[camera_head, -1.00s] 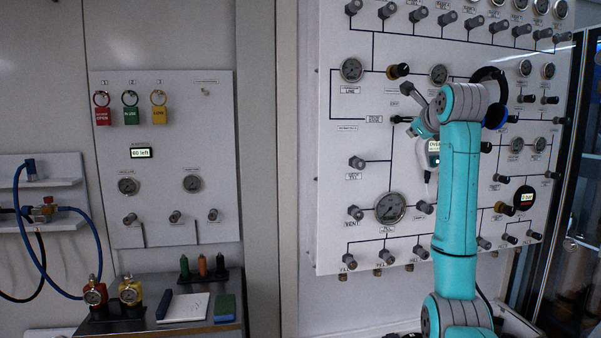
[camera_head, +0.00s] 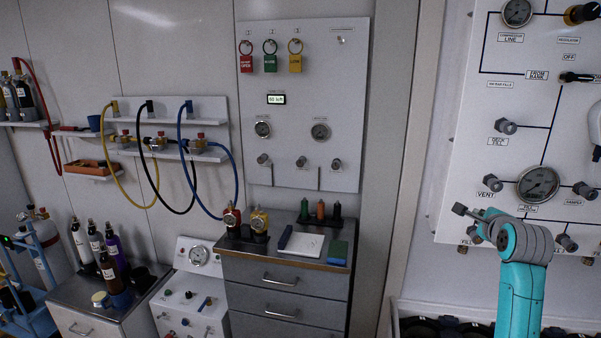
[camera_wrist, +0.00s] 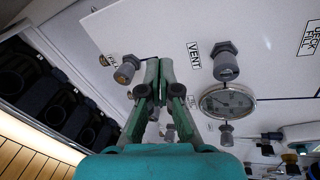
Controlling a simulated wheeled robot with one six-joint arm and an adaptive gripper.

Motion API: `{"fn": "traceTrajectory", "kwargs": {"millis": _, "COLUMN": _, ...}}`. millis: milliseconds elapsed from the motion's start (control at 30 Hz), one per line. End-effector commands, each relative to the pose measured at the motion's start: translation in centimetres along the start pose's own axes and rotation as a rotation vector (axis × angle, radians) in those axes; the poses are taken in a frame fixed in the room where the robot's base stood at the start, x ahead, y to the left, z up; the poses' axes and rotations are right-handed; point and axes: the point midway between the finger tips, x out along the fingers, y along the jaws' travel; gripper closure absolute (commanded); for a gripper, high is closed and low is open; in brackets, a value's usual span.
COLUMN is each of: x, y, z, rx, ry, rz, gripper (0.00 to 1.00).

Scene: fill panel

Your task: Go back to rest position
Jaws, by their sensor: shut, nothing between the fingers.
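My gripper (camera_wrist: 158,75) is shut and empty in the wrist view, its green fingers pressed together in front of the white fill panel (camera_wrist: 130,30). In the head view my gripper (camera_head: 468,218) is at the lower right, by the lower left part of the fill panel (camera_head: 480,105). The VENT knob (camera_wrist: 226,62) is just right of the fingers in the wrist view, with the round gauge (camera_wrist: 228,103) below it. Whether the fingertips touch the panel cannot be told.
A panel with red, green and yellow tags (camera_head: 305,110) is left of the fill panel. Below it stands a drawer cabinet (camera_head: 280,285) with gauges and a notepad on top. Hoses (camera_head: 160,170) and bottles (camera_head: 108,255) are further left. Dark bins (camera_wrist: 50,95) lie below the fill panel.

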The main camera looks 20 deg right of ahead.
Motion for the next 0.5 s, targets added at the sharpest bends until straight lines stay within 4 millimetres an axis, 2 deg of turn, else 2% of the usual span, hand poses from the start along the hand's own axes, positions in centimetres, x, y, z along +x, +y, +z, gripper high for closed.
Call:
{"fn": "traceTrajectory", "kwargs": {"millis": 33, "x": 0.0, "y": 2.9, "z": 0.5, "rx": -0.038, "ry": -0.011, "rz": 0.012, "gripper": 1.00}}
{"fn": "traceTrajectory", "kwargs": {"millis": 100, "x": -0.1, "y": 6.2, "z": 1.0, "rx": -0.098, "ry": -0.027, "rz": 0.015, "gripper": 1.00}}
{"fn": "traceTrajectory", "kwargs": {"millis": 267, "x": -1.3, "y": 13.6, "z": 2.3, "rx": -0.236, "ry": -0.063, "rz": 0.021, "gripper": 1.00}}
{"fn": "traceTrajectory", "kwargs": {"millis": 500, "x": -4.8, "y": 23.8, "z": 3.8, "rx": -0.447, "ry": -0.120, "rz": 0.020, "gripper": 1.00}}
